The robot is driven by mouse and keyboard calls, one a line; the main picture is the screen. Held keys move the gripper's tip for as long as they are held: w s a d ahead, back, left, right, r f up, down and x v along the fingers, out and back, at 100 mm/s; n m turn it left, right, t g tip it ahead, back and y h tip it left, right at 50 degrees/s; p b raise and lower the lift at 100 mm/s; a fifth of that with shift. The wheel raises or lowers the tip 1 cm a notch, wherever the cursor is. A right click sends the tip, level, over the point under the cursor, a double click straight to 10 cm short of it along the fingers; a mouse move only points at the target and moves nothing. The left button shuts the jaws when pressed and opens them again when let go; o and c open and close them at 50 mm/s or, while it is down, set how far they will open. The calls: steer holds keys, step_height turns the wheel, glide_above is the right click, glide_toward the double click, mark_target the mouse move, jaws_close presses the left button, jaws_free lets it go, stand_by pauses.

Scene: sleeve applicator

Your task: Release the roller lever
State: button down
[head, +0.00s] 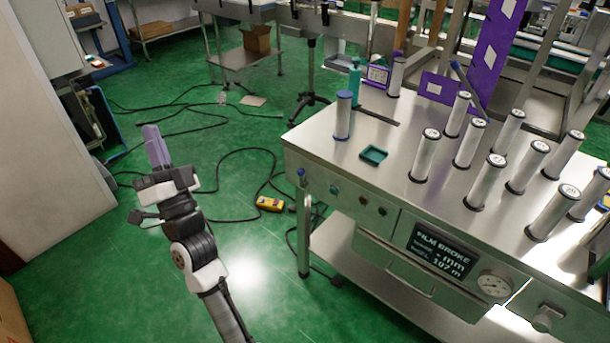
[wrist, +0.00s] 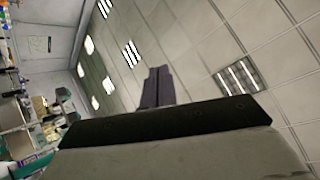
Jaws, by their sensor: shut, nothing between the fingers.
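The sleeve applicator (head: 350,185) stands at the right of the head view, a steel bench with several upright white rollers (head: 425,155). A slanted dark rod with a blue tip (head: 462,74) stands by the purple film at the back; I cannot tell whether it is the roller lever. My gripper (head: 152,132) is raised over the green floor, left of the bench and well apart from it. Its fingers are together and empty. In the wrist view the closed fingers (wrist: 157,84) point toward the ceiling and a wall, with no lever visible there.
The bench display (head: 440,250) reads "FILM BROKE". Purple film (head: 495,50) hangs at the back. A teal tray (head: 373,155) and a teal bottle (head: 354,80) sit on the bench. A yellow box (head: 270,204) and black cables lie on the floor. A pale cabinet (head: 45,150) stands left.

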steer(key=w+d+f+m+h+p, duration=0.2)
steer(key=w+d+f+m+h, duration=0.6)
steer(key=f, duration=0.3)
steer(key=d+f+m+g+h+p, duration=0.2)
steer(key=d+f+m+g+h, duration=0.3)
steer(key=d+f, duration=1.5)
steer(key=f+m+h, duration=0.1)
steer(key=m+h, duration=0.1)
steer(key=m, duration=0.1)
steer(key=shift+s+f+m+h+p, duration=0.2)
steer(key=shift+s+m+h+p, duration=0.1)
steer(key=shift+s+p, duration=0.05)
glide_toward(302, 178)
steer(key=w+d+r, duration=0.2)
steer(key=w+d, duration=0.1)
steer(key=d, duration=0.2)
steer(key=shift+w+a+r+p, duration=0.15)
steer(key=shift+w+a+p, duration=0.1)
steer(key=shift+w+a, duration=0.5)
steer(key=shift+w+a+r+p, duration=0.2)
steer(key=shift+w+a, duration=0.5)
